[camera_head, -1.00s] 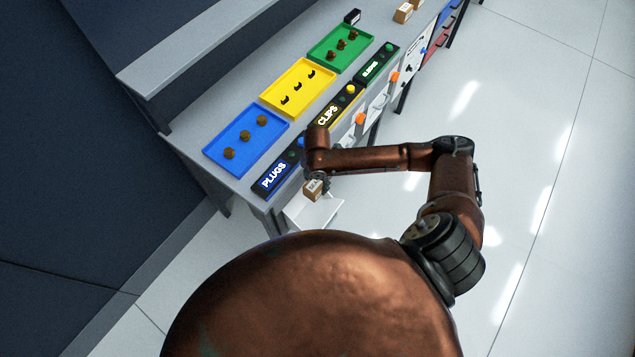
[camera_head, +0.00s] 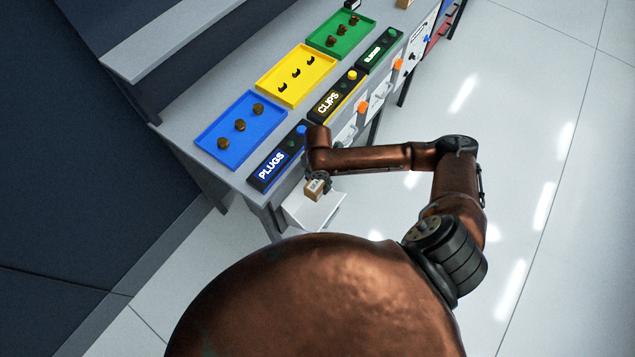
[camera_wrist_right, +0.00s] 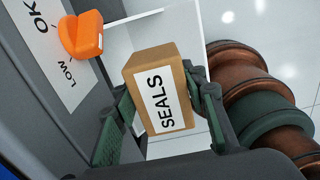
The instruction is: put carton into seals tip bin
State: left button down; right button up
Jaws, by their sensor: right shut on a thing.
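A small brown carton (camera_wrist_right: 158,85) with a white label reading SEALS sits between the fingers of my right gripper (camera_wrist_right: 160,110) in the right wrist view. The gripper is shut on it. In the head view the carton (camera_head: 315,189) shows below my right gripper (camera_head: 318,181), in front of the bench and above a white tray-like surface (camera_head: 322,213). Whether the carton touches that surface I cannot tell. No bin marked as the seals tip bin can be made out. My left gripper is not in view.
The bench carries a blue tray (camera_head: 212,151), a yellow tray (camera_head: 266,88) and a green tray (camera_head: 365,24), with PLUGS (camera_head: 263,176) and CLIPS (camera_head: 323,113) panels along its front. An orange knob (camera_wrist_right: 82,34) is close beside the carton. The floor at right is clear.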

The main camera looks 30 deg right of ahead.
aim_at(318, 181)
jog(key=shift+r, duration=0.1)
jog(key=o, duration=1.4)
jog(key=shift+c, duration=0.2)
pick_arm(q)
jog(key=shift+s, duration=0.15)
pick_arm(e)
notch_tip(318, 181, up, 12)
